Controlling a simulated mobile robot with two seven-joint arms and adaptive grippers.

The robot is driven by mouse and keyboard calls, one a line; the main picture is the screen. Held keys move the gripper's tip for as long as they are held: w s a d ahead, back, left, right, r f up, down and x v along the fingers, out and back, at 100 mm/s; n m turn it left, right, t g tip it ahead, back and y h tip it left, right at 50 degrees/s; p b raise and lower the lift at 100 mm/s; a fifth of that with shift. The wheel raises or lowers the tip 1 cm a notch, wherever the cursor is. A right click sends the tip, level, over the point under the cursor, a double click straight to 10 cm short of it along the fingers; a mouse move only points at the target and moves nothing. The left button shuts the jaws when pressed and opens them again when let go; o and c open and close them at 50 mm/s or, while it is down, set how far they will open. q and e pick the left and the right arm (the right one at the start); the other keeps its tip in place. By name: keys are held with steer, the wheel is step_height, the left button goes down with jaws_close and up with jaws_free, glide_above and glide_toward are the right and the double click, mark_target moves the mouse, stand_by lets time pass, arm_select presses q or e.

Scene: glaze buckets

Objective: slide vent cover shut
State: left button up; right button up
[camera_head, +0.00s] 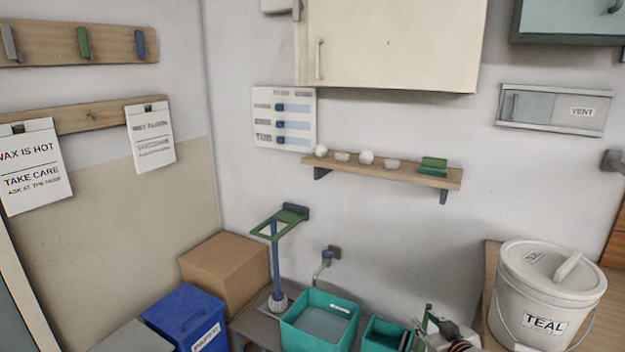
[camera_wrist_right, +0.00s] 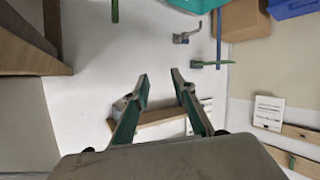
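The vent (camera_head: 553,108) is a wide, flat unit on the back wall at upper right in the head view. A grey sliding cover (camera_head: 535,107) with a small upright handle (camera_head: 514,105) fills its left part. The paler right part carries a label reading VENT. I cannot make out any opening in it. My right gripper (camera_head: 445,328) is low at the bottom edge of the head view, well below the vent and left of the teal bucket. In the right wrist view its two fingers (camera_wrist_right: 159,80) are apart with nothing held between them. My left gripper is not in view.
A lidded bucket labelled TEAL (camera_head: 545,300) stands below the vent. A wall shelf (camera_head: 400,171) with small items lies to its left, under a cream cabinet (camera_head: 390,45). A grey wall fitting (camera_head: 614,160) is right of the vent. Teal bins (camera_head: 318,330) stand low.

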steer(key=s+a+f+g, duration=0.1)
steer(key=s+a+f, duration=0.1)
steer(key=s+f, duration=0.4)
steer(key=s+a+f+g, duration=0.1)
steer(key=s+f, duration=0.6)
steer(key=s, duration=0.9)
steer(key=s+a+f+n+g+y, duration=0.1)
steer(key=s+a+f, duration=0.2)
steer(key=s+f, duration=0.4)
steer(key=s, duration=0.5)
steer(key=shift+a+f, duration=0.25)
steer(key=shift+a, duration=0.15)
